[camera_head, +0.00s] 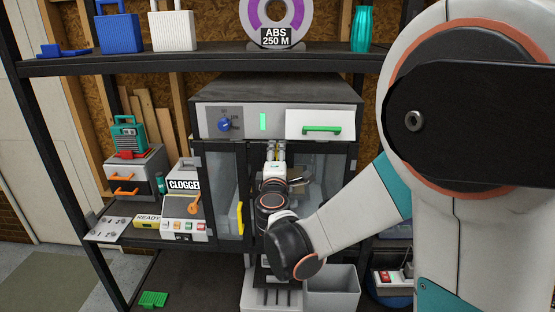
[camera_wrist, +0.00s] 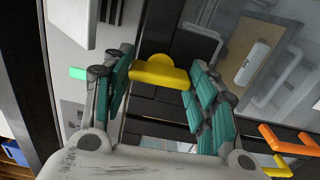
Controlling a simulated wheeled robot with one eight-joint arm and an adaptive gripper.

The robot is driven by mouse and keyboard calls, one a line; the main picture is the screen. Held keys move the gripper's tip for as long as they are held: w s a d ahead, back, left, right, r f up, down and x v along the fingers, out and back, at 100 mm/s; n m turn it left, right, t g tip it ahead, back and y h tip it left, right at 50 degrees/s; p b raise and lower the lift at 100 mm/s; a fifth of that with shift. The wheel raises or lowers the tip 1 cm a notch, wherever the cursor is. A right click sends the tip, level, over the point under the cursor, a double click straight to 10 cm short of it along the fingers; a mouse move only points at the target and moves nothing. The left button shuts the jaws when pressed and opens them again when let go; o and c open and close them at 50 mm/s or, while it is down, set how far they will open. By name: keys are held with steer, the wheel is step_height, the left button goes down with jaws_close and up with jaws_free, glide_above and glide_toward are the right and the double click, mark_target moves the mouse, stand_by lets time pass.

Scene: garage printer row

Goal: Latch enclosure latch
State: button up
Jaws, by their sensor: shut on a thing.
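The enclosure (camera_head: 345,100) is a dark box under the shelf, with a light front panel and two glazed doors below. The enclosure latch (camera_wrist: 160,75) is a yellow piece with a rounded tab in the wrist view. My gripper (camera_wrist: 160,84) has its teal-padded fingers on either side of the latch and is shut on it. In the head view my gripper (camera_head: 274,156) is at the top middle of the doors, just below the front panel. My wrist and forearm hide much of the right door, and the latch is mostly hidden there.
The front panel has a blue knob (camera_head: 224,125), a green light (camera_head: 263,122) and a white drawer with a green handle (camera_head: 322,130). A yellow handle (camera_head: 240,218) is on the left door. A grey bin (camera_head: 331,286) stands below. A "CLOGGED" sign (camera_head: 184,184) is at left.

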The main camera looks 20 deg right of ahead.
steer(key=shift+m, duration=0.3)
stand_by(0.4)
steer(key=o, duration=1.1)
steer(key=shift+c, duration=0.2)
steer(key=v, duration=0.7)
steer(key=shift+s, duration=0.25)
